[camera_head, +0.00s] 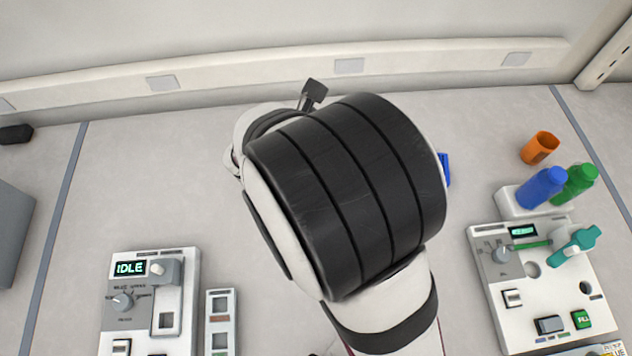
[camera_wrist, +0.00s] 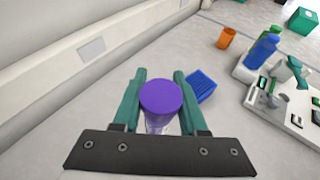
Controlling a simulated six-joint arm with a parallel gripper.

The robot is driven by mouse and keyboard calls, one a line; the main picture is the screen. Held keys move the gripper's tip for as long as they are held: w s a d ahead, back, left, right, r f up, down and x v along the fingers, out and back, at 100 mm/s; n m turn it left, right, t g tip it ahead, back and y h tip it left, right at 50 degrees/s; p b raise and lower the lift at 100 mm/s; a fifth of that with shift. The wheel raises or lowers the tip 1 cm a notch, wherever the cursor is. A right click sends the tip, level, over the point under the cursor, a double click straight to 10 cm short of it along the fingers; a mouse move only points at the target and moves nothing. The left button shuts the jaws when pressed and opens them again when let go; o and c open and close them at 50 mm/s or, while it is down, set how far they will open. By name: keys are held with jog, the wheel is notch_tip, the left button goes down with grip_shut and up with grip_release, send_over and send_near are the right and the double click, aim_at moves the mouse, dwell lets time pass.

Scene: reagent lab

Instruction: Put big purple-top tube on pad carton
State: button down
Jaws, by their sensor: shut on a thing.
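The big purple-top tube (camera_wrist: 160,99) is upright between the two teal fingers of my gripper (camera_wrist: 159,108) in the wrist view. The gripper is shut on it; the purple cap faces the camera and hides most of the clear body. In the head view my black and white arm hides the tube and the fingers. A blue box-like thing (camera_wrist: 200,86) with a ridged top lies just right of the right finger. Only a sliver of it (camera_head: 444,169) shows behind my arm in the head view. I cannot tell for sure which thing is the pad carton.
An orange cup (camera_head: 539,148) stands at the right. A blue bottle (camera_head: 541,188) and a green bottle (camera_head: 575,184) are near a white device (camera_head: 505,285) with a teal part. Another device (camera_head: 150,300) reading IDLE stands at the lower left.

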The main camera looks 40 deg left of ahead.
jog(key=s, duration=0.2)
jog(key=s+f+n+y, duration=0.1)
jog(key=s, duration=0.2)
jog(key=s+a+f+y, duration=0.1)
jog(key=s, duration=0.2)
jog(key=shift+a+n, duration=0.1)
jog(key=shift+n, duration=0.3)
jog(key=shift+f, duration=0.1)
jog(key=shift+f, duration=0.1)
jog(key=shift+c, duration=2.2)
grip_release()
